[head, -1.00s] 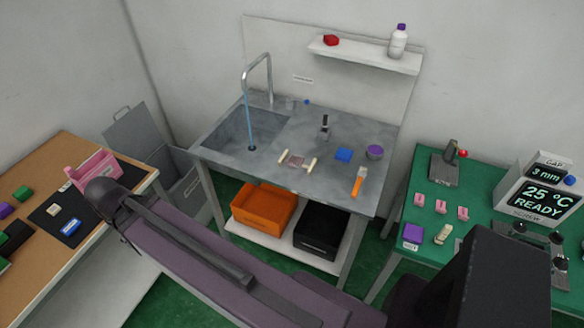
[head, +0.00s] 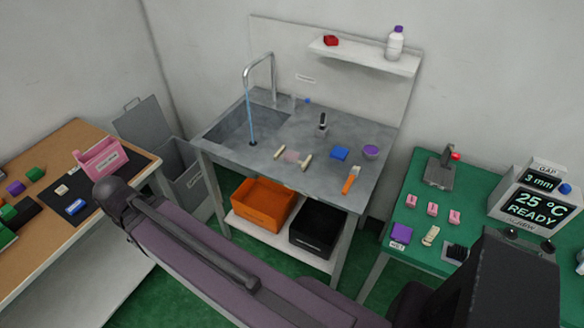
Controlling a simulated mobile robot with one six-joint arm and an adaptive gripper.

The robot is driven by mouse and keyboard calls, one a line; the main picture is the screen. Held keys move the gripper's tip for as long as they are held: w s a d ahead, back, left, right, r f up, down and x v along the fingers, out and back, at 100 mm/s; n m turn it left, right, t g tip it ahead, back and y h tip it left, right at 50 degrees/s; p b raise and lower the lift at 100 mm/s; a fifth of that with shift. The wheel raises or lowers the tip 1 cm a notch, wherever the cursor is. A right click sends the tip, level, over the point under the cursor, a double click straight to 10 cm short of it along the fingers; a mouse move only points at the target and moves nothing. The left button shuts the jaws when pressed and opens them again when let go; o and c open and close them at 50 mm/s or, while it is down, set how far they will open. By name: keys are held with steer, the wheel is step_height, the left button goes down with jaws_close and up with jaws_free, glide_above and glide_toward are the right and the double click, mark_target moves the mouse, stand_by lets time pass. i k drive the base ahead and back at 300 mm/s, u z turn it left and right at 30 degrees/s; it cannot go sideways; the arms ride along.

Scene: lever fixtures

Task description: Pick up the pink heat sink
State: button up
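No item can be told for certain as the pink heat sink. A small flat pink piece (head: 292,156) lies on the grey steel counter between two short cream rods; it is too small to make out fins. Three small pink blocks, a left one (head: 411,201), a middle one (head: 432,209) and a right one (head: 454,217), stand in a row on the green table (head: 398,258). My arm crosses the foreground, but my gripper's fingers are not in view.
A pink bin (head: 103,160) stands on the wooden table at left. The counter has a sink with running water, a blue block (head: 339,153), a purple bowl (head: 371,151) and an orange-handled tool (head: 350,180). Orange (head: 264,205) and black (head: 318,228) bins sit below.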

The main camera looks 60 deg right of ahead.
mark_target(290, 157)
steer(key=k, duration=1.55)
steer(key=z, duration=1.4)
steer(key=i, duration=1.05)
steer(key=u, duration=0.05)
